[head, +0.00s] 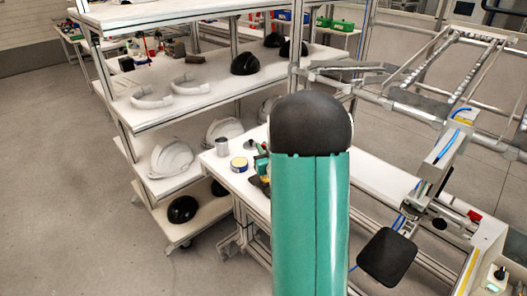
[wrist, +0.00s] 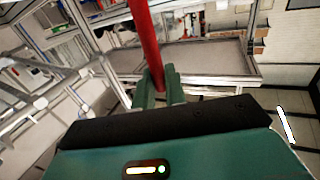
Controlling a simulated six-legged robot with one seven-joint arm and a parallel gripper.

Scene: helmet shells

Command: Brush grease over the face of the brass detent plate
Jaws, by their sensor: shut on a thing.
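My gripper (wrist: 160,90) shows in the wrist view, its green fingers closed around a red handle (wrist: 143,35). The handle runs up out of the top of the picture, so its far end is out of view and I see no bristles. In the head view my green arm covers the middle of the picture and my gripper cannot be made out. A small yellow-sided tin (head: 239,165) stands on the white bench; I cannot tell what is in it. I cannot make out the brass detent plate in either view.
A shelf rack (head: 135,120) with white helmet shells (head: 170,160) and dark ones stands at the left. A metal frame (head: 430,100) stands at the right. Floor at far left is clear.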

